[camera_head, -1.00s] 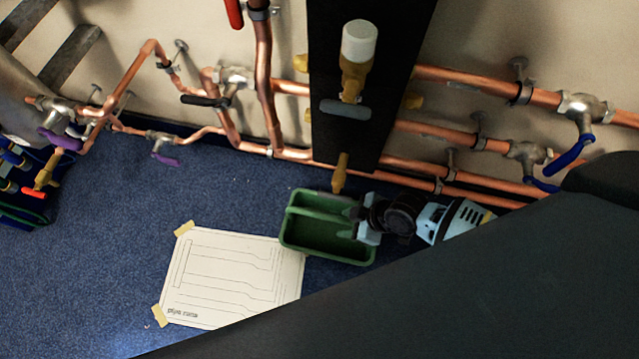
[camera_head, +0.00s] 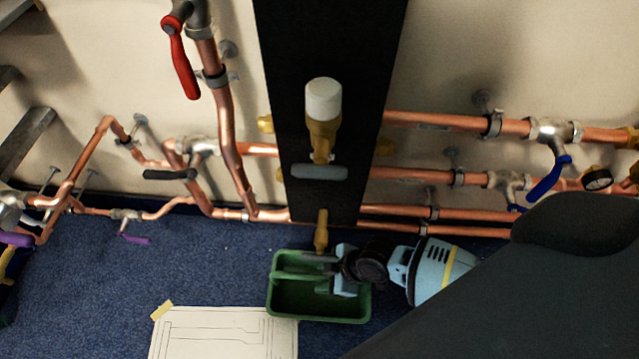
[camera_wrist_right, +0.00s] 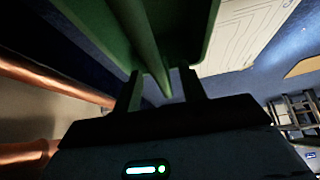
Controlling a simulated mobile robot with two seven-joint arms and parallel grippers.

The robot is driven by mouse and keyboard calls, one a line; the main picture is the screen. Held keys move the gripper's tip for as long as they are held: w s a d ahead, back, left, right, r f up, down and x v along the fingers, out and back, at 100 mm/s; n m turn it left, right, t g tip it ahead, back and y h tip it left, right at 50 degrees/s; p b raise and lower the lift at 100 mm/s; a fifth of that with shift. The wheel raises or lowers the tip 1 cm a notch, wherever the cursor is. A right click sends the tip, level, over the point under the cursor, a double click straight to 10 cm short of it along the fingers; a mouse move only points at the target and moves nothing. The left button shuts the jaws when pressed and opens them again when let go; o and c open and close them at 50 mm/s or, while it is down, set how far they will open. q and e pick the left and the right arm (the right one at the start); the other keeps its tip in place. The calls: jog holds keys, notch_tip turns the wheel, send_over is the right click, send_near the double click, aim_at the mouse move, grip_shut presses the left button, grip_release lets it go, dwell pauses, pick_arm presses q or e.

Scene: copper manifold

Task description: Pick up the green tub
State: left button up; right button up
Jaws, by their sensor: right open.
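The green tub (camera_head: 318,312) is on the blue floor near the lower middle of the head view, below the black panel. It is an open tray with a raised bar (camera_head: 297,274) across its middle. My right gripper (camera_head: 320,273) reaches in from the right over the tub. In the right wrist view my right gripper (camera_wrist_right: 163,85) is open, with one finger on each side of the green bar (camera_wrist_right: 140,40). The bar shows between the fingers, but I cannot tell whether they touch it. My left gripper is not in view.
A black panel (camera_head: 325,50) with a brass valve (camera_head: 322,135) stands just behind the tub. Copper pipes (camera_head: 440,122) with valves run along the wall. A white pipe drawing (camera_head: 225,335) lies taped to the floor in front of the tub. Blue floor (camera_head: 90,270) is clear to the left.

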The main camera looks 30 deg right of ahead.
jog(key=b+x, duration=0.2)
jog(key=x, duration=0.1)
jog(key=shift+w+f, duration=0.15)
jog(key=shift+f, duration=0.25)
jog(key=shift+w+a+f, duration=0.1)
jog(key=shift+a+f, duration=0.05)
jog(key=c, duration=0.8)
grip_shut()
